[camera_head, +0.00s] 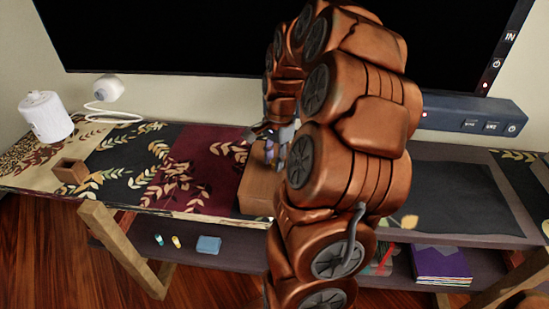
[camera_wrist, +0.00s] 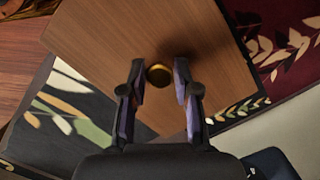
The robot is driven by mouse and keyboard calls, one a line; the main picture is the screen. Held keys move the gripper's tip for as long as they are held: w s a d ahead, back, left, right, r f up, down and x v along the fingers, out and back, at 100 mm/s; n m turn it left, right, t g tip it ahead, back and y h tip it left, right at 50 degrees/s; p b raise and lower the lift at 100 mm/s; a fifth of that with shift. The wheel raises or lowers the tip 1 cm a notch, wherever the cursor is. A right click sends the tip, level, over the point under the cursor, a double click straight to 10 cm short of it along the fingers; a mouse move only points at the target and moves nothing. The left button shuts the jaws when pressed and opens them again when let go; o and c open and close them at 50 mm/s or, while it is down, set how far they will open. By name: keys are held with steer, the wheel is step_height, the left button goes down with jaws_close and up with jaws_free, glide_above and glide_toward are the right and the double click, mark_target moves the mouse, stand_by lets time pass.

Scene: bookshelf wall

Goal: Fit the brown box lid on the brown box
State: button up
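In the wrist view a flat brown wooden panel with a round gold knob (camera_wrist: 159,75), which looks like the brown box lid (camera_wrist: 120,45), lies below my gripper (camera_wrist: 159,64). My gripper is open, with one finger on each side of the knob and a gap visible to both. In the head view a brown box-like block (camera_head: 257,190) stands on the cloth-covered table, partly hidden by my arm. My gripper (camera_head: 272,150) is just above it. I cannot tell whether this block is the box, the lid, or both together.
A small open brown container (camera_head: 71,171) stands at the table's left, near a white cylinder (camera_head: 46,116). A screen (camera_head: 170,35) hangs behind. A blue block (camera_head: 208,245) and purple books (camera_head: 441,263) lie on the lower shelf. The dark mat (camera_head: 455,200) at right is clear.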

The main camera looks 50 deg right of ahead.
steer(key=o, duration=0.4)
steer(key=r, duration=0.4)
steer(key=d+r, duration=0.1)
steer(key=r, duration=0.7)
steer(key=shift+s+d, duration=0.1)
steer(key=shift+d, duration=0.15)
stand_by(0.6)
